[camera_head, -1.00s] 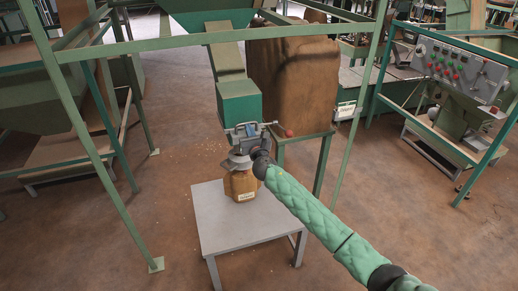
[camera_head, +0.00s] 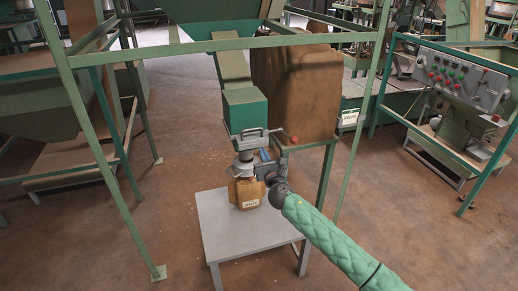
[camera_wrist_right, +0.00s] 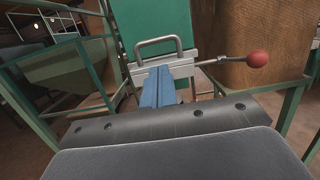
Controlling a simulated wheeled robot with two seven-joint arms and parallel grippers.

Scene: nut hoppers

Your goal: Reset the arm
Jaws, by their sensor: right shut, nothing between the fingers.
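My right arm comes in from the lower right in the head view. Its right gripper (camera_head: 264,156) is just right of the hopper's outlet, beside the brown container. In the right wrist view the blue fingers (camera_wrist_right: 160,80) are together and empty, pointing at the metal slide gate (camera_wrist_right: 165,66). Whether they touch the gate is unclear. The gate has a loop handle and a lever with a red knob (camera_wrist_right: 257,59). The green hopper spout (camera_head: 245,108) is above it. My left gripper is not in view.
The brown labelled container (camera_head: 246,193) stands on a grey table (camera_head: 225,240) below the outlet. Green frame posts (camera_head: 370,100) stand around. A big brown sack (camera_head: 297,90) is behind, and a control panel (camera_head: 460,75) is at the right. Open floor lies in front.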

